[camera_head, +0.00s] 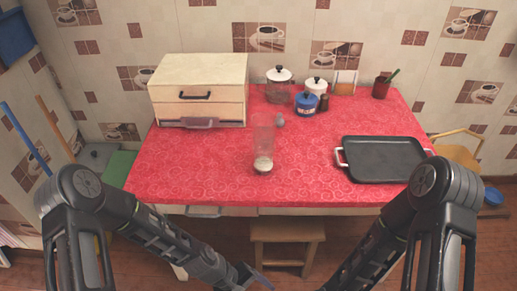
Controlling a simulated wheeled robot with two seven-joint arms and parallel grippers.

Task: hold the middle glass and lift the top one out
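A tall clear stack of glasses (263,140) stands upright on the red-covered table (210,165), near its middle. Its base looks pale or whitish. The separate glasses are too faint to tell apart. My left gripper (254,280) is low at the bottom edge of the view, in front of and below the table, apart from the glasses. It is partly cut off, and its opening does not show clearly. My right arm reaches down to the bottom edge, and its gripper is out of the frame.
A black tray with white handles (384,160) lies to the right of the glasses. A drawer box (200,78) stands at the back left. Lidded jars (306,102) and a small grey object (280,121) are behind the glasses. A wooden stool (287,230) stands below the front edge.

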